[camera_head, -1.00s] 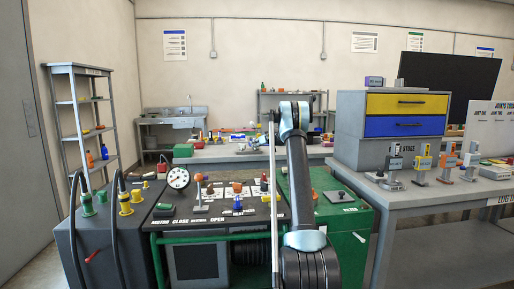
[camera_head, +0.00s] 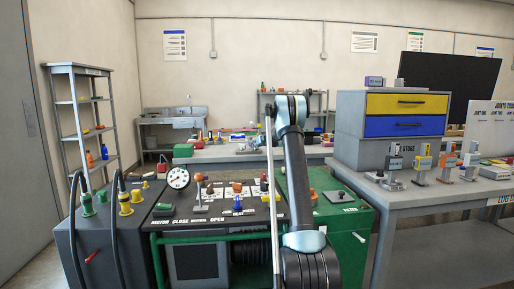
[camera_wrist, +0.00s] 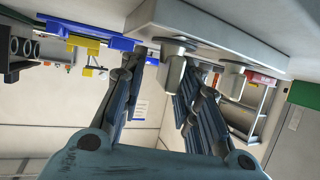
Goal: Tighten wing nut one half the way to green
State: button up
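I cannot single out wing nut one or a green mark for it in either view. In the wrist view my gripper (camera_wrist: 155,75) has its two dark fingers spread apart, with pale wall showing between them and nothing held. Two silver cylinders, one nearer (camera_wrist: 172,72) and one further right (camera_wrist: 232,82), hang from a pale slab (camera_wrist: 210,25) close to the right finger. In the head view the control panel (camera_head: 190,222) of the cart carries a gauge (camera_head: 178,178), a blue knob (camera_head: 238,205) and several orange and red knobs. My gripper is hidden there.
Green fittings (camera_head: 88,205) and yellow fittings (camera_head: 125,205) with black hoses stand at the left. A green box (camera_head: 345,215) sits right of the panel. A bench (camera_head: 420,205) with a drawer cabinet (camera_head: 405,115) is at the right. Blue bars (camera_wrist: 55,28) show in the wrist view.

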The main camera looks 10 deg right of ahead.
jog(key=v, duration=1.2)
dwell(0.3)
